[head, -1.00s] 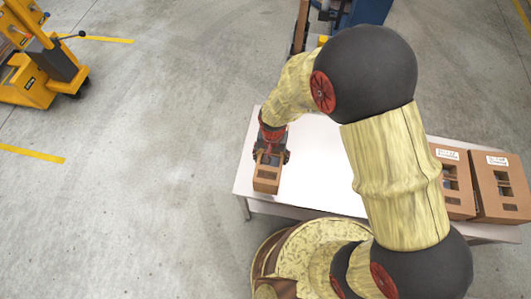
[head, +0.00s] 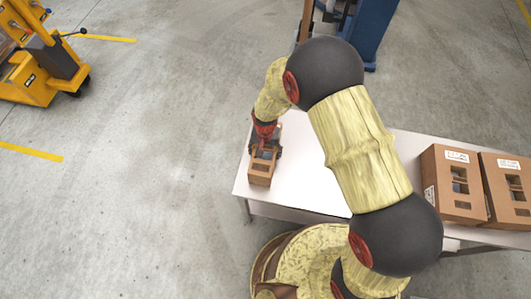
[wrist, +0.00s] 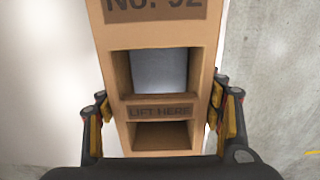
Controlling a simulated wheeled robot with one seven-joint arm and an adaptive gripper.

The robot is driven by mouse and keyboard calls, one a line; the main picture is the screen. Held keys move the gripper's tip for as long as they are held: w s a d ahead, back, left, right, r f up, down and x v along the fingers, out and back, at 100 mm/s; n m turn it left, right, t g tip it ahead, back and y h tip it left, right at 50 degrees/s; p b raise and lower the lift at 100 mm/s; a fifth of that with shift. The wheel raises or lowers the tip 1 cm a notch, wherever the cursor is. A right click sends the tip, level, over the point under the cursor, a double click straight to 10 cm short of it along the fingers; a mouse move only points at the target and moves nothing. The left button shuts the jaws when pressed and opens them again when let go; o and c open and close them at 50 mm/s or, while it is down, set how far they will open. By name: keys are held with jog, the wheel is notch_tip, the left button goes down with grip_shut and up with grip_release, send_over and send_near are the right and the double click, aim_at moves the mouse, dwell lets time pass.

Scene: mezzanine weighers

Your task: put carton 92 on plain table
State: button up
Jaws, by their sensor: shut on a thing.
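Carton 92 (head: 261,172) is a brown box with cut-out openings, at the left end of the white table (head: 306,186). In the wrist view the carton (wrist: 158,101) shows "No. 92" above and "LIFT HERE" on the bar between two openings. My gripper (head: 265,149) is above the carton, with a finger on each side of it. In the wrist view my gripper (wrist: 164,122) is shut on the carton. I cannot tell whether the carton's underside touches the table.
Two brown cartons with white labels, one (head: 452,185) beside another (head: 507,190), stand at the table's right end. The table's middle is partly behind my arm. A yellow pallet truck (head: 40,60) stands at the upper left, and blue equipment (head: 374,35) stands behind the table.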

jog(key=shift+r, duration=0.1)
jog(key=o, duration=2.1)
